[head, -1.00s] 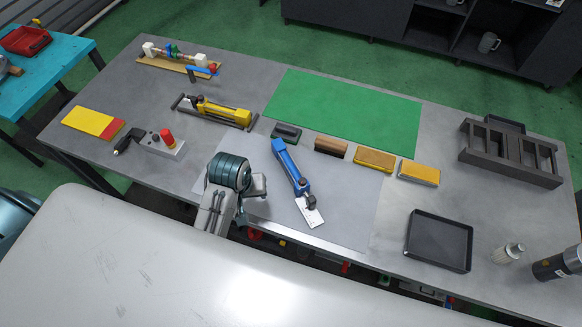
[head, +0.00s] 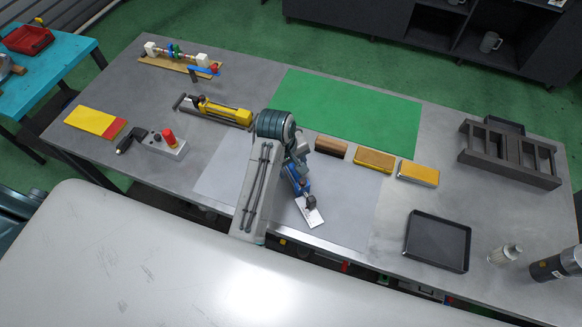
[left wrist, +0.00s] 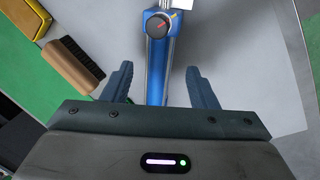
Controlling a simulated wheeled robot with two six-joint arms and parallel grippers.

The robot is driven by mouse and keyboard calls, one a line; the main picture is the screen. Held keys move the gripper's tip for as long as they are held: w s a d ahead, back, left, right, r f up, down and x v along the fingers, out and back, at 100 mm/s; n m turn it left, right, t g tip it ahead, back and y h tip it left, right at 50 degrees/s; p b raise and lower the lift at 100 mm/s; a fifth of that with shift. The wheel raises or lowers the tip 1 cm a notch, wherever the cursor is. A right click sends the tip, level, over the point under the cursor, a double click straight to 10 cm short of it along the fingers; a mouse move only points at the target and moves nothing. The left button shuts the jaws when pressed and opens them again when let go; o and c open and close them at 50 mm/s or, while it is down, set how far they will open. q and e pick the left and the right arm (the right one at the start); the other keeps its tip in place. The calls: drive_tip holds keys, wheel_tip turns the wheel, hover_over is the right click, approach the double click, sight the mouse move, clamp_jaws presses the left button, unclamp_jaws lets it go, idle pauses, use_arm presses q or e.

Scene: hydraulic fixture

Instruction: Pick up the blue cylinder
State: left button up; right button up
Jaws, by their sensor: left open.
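The blue cylinder (head: 304,187) lies on the grey mat (head: 345,215) in the middle of the table. In the head view its far part is hidden behind my left arm, and its near end has a dark knob and a pale plate. In the left wrist view the blue cylinder (left wrist: 156,72) runs between the two fingers of my left gripper (left wrist: 160,68). The fingers are open, with a gap on each side of the cylinder. In the head view my left gripper (head: 298,162) is over the cylinder. My right gripper is not in view.
A brown brush (head: 331,146) and two yellow blocks (head: 374,160) lie right of the gripper, beside a green mat (head: 345,108). A yellow cylinder unit (head: 220,110) lies left. A black tray (head: 438,241) and a dark rack (head: 510,153) stand right.

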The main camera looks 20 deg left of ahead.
sight(293, 171)
use_arm(q)
drive_tip(key=f+p, duration=0.1)
drive_tip(key=f, duration=0.1)
drive_tip(key=w+f+p, duration=0.1)
drive_tip(key=f, duration=0.1)
drive_tip(key=shift+f, duration=0.35)
drive_tip(key=shift+w, duration=0.1)
clamp_jaws()
